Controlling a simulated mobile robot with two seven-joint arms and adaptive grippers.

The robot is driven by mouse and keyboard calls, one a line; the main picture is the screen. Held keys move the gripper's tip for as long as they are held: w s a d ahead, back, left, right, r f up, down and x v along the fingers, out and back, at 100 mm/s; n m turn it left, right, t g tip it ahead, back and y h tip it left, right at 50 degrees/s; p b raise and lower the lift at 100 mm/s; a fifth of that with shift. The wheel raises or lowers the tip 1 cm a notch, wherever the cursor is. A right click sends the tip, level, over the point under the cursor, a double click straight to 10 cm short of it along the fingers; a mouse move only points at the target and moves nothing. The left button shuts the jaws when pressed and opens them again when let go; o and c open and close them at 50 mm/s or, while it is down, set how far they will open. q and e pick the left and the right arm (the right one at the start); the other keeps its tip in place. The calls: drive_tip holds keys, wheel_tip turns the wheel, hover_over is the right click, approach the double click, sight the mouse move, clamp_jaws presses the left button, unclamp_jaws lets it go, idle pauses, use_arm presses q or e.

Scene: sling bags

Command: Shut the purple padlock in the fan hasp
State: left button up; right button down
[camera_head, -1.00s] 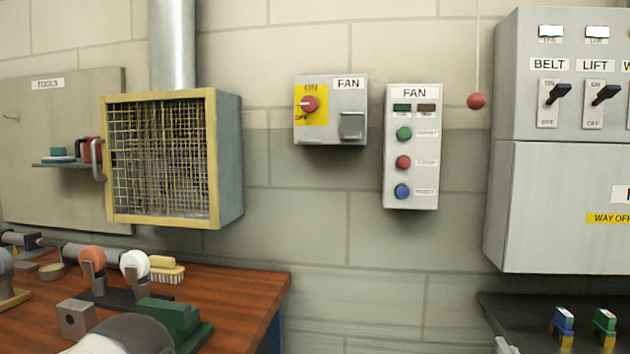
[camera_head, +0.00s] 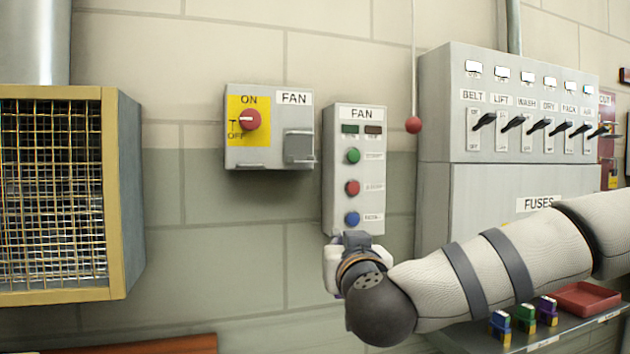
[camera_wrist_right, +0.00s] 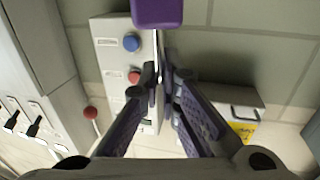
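The fan switch box (camera_head: 232,153) hangs on the wall with a red knob (camera_head: 250,119) on a yellow plate. A grey square flap (camera_head: 299,146), apparently the hasp, is at its right. My right gripper (camera_wrist_right: 159,76) is shut on a thin silver part, seemingly the shackle of the purple padlock (camera_wrist_right: 157,12). The padlock's purple body is beyond the fingertips in the right wrist view. In the head view my right gripper is mostly hidden behind its wrist, below the fan button panel (camera_head: 334,190). My left gripper is not in view.
A yellow-framed mesh cage (camera_head: 115,200) juts out at left. A large grey switch cabinet (camera_head: 435,140) is at right. Several coloured blocks and a red tray (camera_head: 587,299) sit on a shelf below my right arm.

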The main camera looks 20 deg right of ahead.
drive_tip(key=a+r+n+y, duration=0.1)
drive_tip(key=r+y, duration=0.1)
drive_tip(key=r, duration=1)
drive_tip(key=s+a+r+n+y, duration=0.1)
drive_tip(key=a+r+y, duration=0.1)
drive_tip(key=r, duration=1)
drive_tip(key=shift+s+a+n, duration=0.25)
drive_tip(key=shift+s+n, duration=0.05)
drive_tip(key=shift+s, duration=0.1)
approach(299, 115)
drive_tip(key=shift+s+f, duration=0.15)
drive_tip(key=shift+s, duration=0.4)
drive_tip(key=shift+w+a+b, duration=0.15)
drive_tip(key=shift+w+b, duration=0.15)
drive_tip(key=shift+w, duration=3.45)
